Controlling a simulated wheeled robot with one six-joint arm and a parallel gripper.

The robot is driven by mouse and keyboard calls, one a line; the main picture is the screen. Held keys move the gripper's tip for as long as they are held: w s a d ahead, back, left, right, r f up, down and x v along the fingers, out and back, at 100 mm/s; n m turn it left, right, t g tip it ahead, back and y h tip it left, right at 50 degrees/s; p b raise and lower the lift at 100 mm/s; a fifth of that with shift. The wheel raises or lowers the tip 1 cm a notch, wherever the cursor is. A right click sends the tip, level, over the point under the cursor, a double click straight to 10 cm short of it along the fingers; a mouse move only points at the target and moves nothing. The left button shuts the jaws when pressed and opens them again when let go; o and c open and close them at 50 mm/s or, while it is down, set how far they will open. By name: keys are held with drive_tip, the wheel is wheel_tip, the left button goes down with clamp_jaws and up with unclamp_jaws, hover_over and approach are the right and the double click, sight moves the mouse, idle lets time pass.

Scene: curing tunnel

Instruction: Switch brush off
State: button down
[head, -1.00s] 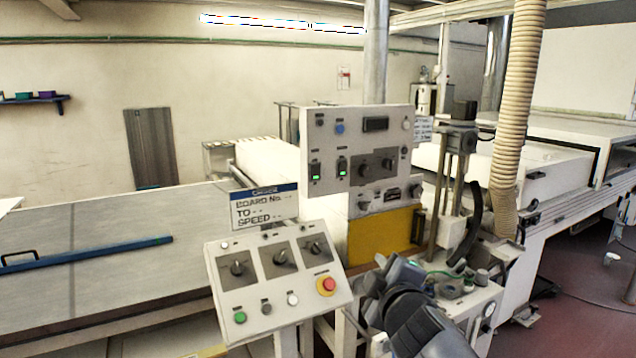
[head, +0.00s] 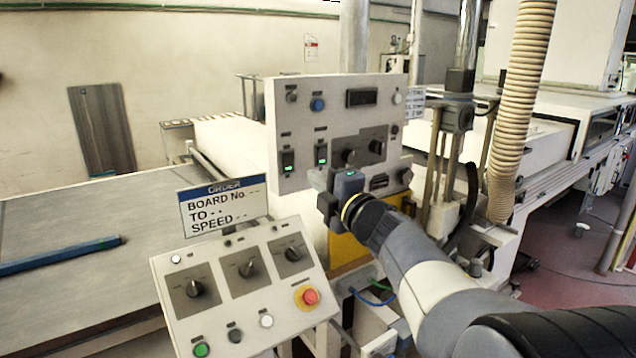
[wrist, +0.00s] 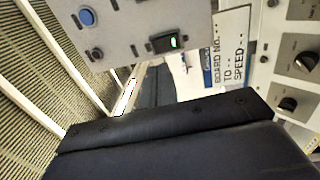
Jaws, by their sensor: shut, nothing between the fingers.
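The upright white control panel (head: 268,140) carries two rocker switches, the left rocker (head: 288,162) and the right rocker (head: 321,155), both with a green light lit. Their labels are too small to read, so I cannot tell which is for the brush. My gripper (head: 335,197) is shut and empty, in front of the panel's lower edge, just below the right rocker. It looks apart from both rockers. In the wrist view, the dark gripper body (wrist: 165,140) fills the bottom, and one green-lit rocker (wrist: 166,42) shows above it.
A blue button (head: 318,104), a display and several knobs share the panel. A sloped lower console (head: 225,310) with knobs and a red stop button (head: 310,297) stands in front. An order sign (head: 222,206) is above it. A ribbed hose (head: 520,110) hangs at right.

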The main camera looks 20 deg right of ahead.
sight(289, 157)
drive_tip(key=p+x, duration=0.2)
drive_tip(key=x, duration=0.6)
drive_tip(key=shift+w+r, duration=0.1)
drive_tip(key=shift+w+a+r, duration=0.1)
drive_tip(key=shift+w+r, duration=0.05)
drive_tip(key=shift+w, duration=0.05)
drive_tip(key=shift+s+r, duration=0.1)
drive_tip(key=shift+r, duration=0.55)
